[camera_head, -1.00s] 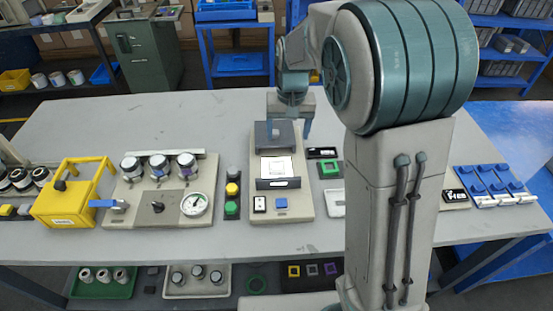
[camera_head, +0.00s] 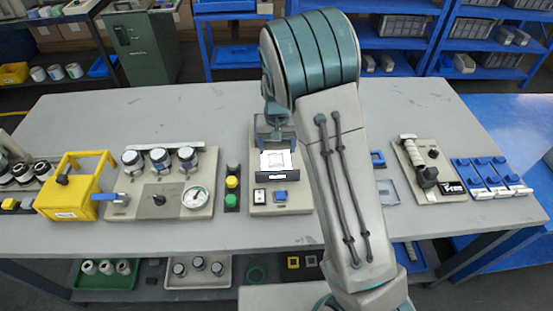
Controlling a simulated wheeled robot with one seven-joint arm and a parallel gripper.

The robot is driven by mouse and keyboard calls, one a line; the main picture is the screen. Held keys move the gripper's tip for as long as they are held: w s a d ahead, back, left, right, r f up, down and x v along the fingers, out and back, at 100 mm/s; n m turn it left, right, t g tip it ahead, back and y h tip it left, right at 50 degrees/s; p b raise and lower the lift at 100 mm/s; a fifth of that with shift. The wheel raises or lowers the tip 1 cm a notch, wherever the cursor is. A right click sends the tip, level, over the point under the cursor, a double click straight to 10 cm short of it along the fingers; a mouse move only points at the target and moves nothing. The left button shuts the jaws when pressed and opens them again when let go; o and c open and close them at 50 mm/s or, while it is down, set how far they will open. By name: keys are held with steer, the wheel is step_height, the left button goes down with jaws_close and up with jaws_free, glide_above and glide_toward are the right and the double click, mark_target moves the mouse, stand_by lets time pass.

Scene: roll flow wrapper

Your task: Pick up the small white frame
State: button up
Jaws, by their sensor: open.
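A small white frame (camera_head: 275,160) appears to lie on the bed of the beige machine (camera_head: 296,208) in the middle of the table. It is pale on a pale surface, so its outline is hard to make out. My gripper (camera_head: 275,142) is open, pointing down just behind and above it. I cannot tell whether the fingers touch anything. My arm hides the table right of the machine.
A gauge panel (camera_head: 125,207) and yellow box (camera_head: 75,203) stand left. Green and yellow buttons (camera_head: 232,190) sit beside the machine. A blue frame (camera_head: 378,158), a tool board (camera_head: 440,160) and blue clamps (camera_head: 490,178) lie right. The table's back is clear.

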mark_target(276, 160)
steer(key=shift+w+a+f+p, duration=0.1)
steer(key=shift+f+p, duration=0.1)
steer(key=shift+f, duration=0.95)
steer(key=shift+w+a+f+p, duration=0.1)
steer(key=shift+f+p, duration=0.1)
steer(key=shift+f, duration=0.9)
steer(key=c, duration=1)
steer(key=shift+c, duration=0.2)
steer(key=shift+r, duration=0.15)
